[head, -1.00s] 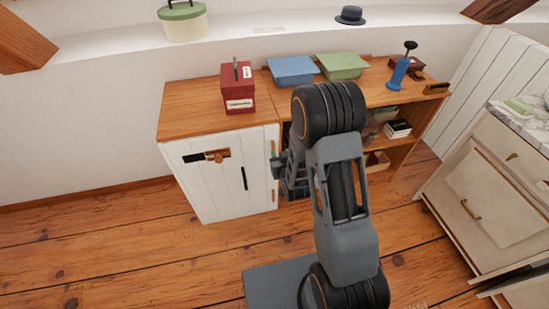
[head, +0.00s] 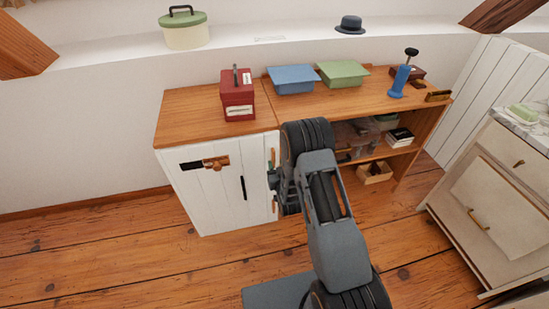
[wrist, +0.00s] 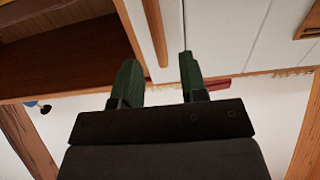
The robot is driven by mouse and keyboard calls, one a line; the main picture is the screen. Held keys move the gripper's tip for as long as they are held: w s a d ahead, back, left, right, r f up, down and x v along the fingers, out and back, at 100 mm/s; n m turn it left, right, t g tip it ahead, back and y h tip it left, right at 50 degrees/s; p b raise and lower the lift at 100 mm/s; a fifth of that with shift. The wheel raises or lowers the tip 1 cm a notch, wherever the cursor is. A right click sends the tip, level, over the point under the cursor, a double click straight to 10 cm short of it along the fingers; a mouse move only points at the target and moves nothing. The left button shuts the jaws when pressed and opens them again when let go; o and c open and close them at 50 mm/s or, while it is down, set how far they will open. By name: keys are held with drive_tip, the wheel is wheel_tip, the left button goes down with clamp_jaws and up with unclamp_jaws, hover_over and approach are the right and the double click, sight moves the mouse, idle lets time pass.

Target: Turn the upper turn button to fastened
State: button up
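The upper turn button (head: 273,157) is a slim wooden bar at the right edge of the white cabinet door (head: 215,195). It stands about upright, along the edge. In the wrist view, which looks upside down, the upper turn button (wrist: 155,30) runs down into the space between my fingers. My gripper (head: 271,177) is beside the door edge, just below this bar in the head view. In the wrist view my gripper (wrist: 160,72) has its two dark green fingers apart, with nothing held between them. Whether a finger touches the bar I cannot tell.
A second wooden bar (head: 275,204) is lower on the door edge. A red box (head: 237,99) stands on top.

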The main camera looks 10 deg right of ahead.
sight(274, 157)
drive_tip(key=shift+w, duration=2.25)
clamp_jaws()
